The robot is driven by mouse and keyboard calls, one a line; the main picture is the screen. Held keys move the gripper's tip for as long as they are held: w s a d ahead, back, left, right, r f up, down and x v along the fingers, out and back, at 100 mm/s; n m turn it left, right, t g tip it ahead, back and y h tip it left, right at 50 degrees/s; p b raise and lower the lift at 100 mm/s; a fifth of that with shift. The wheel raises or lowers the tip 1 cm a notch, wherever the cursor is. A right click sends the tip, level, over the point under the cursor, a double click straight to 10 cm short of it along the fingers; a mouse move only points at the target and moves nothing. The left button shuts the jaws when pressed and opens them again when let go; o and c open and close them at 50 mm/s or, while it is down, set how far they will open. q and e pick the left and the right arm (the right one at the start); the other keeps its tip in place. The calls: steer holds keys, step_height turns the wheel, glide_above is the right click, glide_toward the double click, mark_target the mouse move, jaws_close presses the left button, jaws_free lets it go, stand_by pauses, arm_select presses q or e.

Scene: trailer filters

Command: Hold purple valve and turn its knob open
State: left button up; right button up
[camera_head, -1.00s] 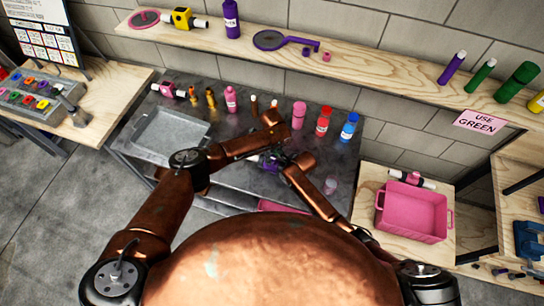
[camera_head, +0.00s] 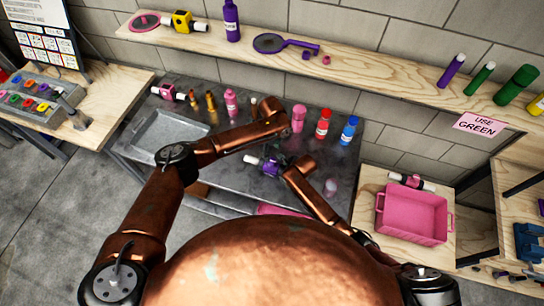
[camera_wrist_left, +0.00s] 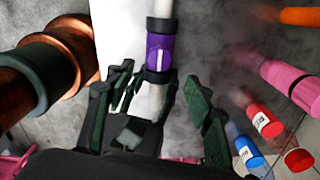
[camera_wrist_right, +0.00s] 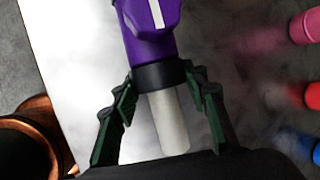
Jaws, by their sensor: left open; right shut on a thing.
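The purple valve (camera_head: 269,164) with white pipe ends is held above the dark metal table. My right gripper (camera_head: 288,162) is shut on it; the right wrist view shows the fingers (camera_wrist_right: 163,100) beside the black collar and white pipe end below the purple body (camera_wrist_right: 150,35). My left gripper (camera_head: 284,132) is open and empty, above and behind the valve in the head view. In the left wrist view the purple body (camera_wrist_left: 159,52) lies ahead of the left fingers (camera_wrist_left: 158,108), apart from them as far as I can tell. The knob's setting is unclear.
A metal tray (camera_head: 136,148) lies on the left of the table. Pink, red (camera_head: 323,124) and blue (camera_head: 348,130) bottles stand at its back. A pink bin (camera_head: 383,215) is on the right bench. A shelf (camera_head: 370,66) runs above.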

arm_select(q)
steer(key=shift+r, duration=2.15)
arm_select(e)
steer(key=o, duration=1.5)
steer(key=shift+r, duration=0.1)
